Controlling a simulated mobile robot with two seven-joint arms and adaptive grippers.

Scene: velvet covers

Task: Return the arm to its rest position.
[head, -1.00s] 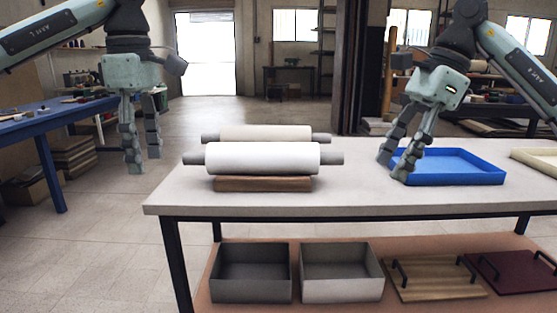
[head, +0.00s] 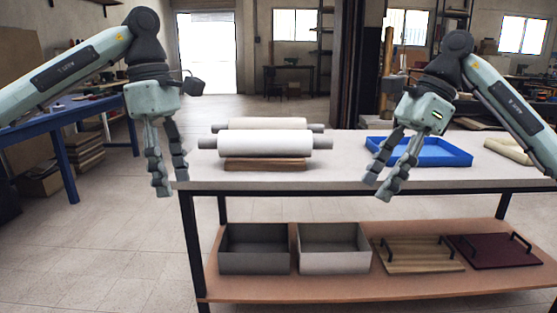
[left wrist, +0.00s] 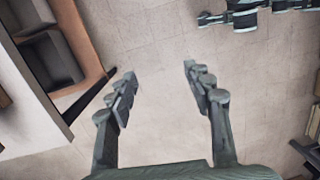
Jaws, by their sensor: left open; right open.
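My left gripper (head: 170,190) hangs open and empty at the left end of the table, with its fingers pointing down. In the left wrist view its fingers (left wrist: 155,80) are spread with only floor between them. My right gripper (head: 378,188) is open and empty, tilted down to the left. In the picture it overlaps the table's front edge, left of the blue tray (head: 440,158). Neither gripper holds anything.
White rollers (head: 265,145) rest on a brown block on the table (head: 340,165). The lower shelf (head: 340,285) holds a dark grey bin (head: 254,262), a lighter bin (head: 335,262), a wooden board (head: 415,262) and a maroon board (head: 495,258). A blue bench (head: 65,130) stands at left.

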